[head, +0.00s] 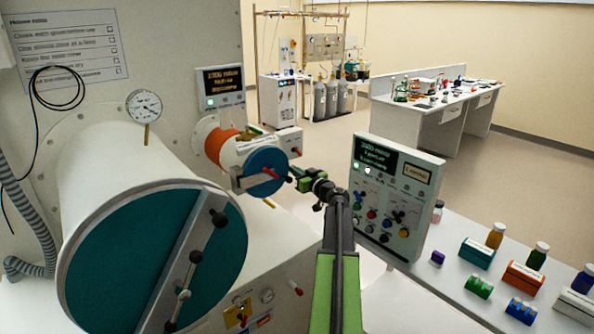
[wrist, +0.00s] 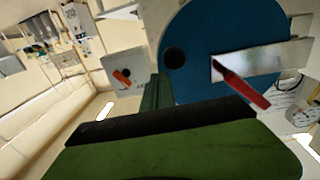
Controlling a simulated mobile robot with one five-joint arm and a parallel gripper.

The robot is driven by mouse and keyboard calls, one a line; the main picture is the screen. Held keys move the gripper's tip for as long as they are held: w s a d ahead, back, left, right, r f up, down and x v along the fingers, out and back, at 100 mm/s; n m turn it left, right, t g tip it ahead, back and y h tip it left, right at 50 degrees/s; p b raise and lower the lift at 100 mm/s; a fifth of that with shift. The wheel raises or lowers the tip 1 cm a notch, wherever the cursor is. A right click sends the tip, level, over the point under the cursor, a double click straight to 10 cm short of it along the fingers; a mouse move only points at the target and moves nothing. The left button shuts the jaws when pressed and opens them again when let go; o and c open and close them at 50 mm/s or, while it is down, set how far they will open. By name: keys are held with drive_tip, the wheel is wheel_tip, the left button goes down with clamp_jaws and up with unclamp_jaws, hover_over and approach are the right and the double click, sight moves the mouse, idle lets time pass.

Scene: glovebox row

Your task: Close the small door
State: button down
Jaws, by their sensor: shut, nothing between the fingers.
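The small door (head: 262,182) is a blue disc at the front end of a short white and orange cylinder (head: 232,148). It carries a metal bar and a red handle (head: 270,173). In the wrist view the small door (wrist: 205,45) fills the upper middle, with its metal bar (wrist: 280,60) and red handle (wrist: 242,84). The door looks at or close to the cylinder's mouth; whether it sits flush cannot be told. My gripper (head: 299,178) is shut and empty, just right of the door's right edge. Contact with the door cannot be told.
A large teal door (head: 120,270) with a diagonal bar stands at the left. A control panel (head: 395,195) stands right of my arm. A white table (head: 450,260) with bottles and small coloured boxes is at the right. Open floor lies behind.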

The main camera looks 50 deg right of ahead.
drive_tip(key=d+v, duration=0.1)
drive_tip(key=v, duration=1.2)
drive_tip(key=shift+s+d, duration=0.2)
drive_tip(key=shift+d, duration=0.2)
